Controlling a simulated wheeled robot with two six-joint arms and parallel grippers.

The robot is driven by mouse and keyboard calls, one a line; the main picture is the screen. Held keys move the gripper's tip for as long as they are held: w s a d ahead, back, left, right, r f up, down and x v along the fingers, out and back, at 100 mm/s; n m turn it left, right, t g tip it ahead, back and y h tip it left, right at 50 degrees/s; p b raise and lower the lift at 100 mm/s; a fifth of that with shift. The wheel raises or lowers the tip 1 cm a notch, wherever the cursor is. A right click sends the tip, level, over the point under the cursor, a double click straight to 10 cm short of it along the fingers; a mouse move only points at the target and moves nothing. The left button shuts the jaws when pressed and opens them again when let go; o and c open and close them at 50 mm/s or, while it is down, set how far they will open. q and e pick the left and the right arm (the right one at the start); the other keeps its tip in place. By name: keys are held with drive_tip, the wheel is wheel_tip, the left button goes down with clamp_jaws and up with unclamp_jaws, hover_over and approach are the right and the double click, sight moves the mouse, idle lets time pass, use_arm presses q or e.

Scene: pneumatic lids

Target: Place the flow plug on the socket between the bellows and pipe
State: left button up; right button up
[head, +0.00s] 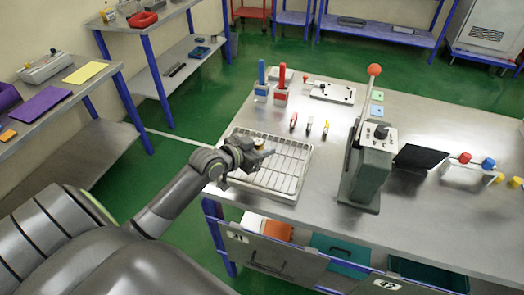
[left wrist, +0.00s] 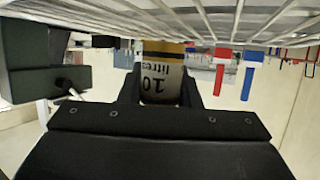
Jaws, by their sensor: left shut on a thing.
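My left gripper (head: 262,156) is over the wire-grid tray (head: 298,180) near the left end of the metal bench. My right gripper is not in view.
A grey lever press (head: 368,172) with a red ball knob stands right of the tray. Behind the tray stand blue (head: 261,78) and red (head: 282,80) handled tools, several small coloured pieces and a white plate (head: 332,93). A black panel (head: 420,159) lies further right.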

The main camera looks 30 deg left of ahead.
use_arm(q)
drive_tip(key=shift+f, duration=0.7)
drive_tip(key=o, duration=0.7)
drive_tip(key=shift+f, duration=0.2)
drive_tip(key=shift+c, duration=0.2)
drive_tip(key=o, duration=0.4)
drive_tip(key=shift+o, duration=0.2)
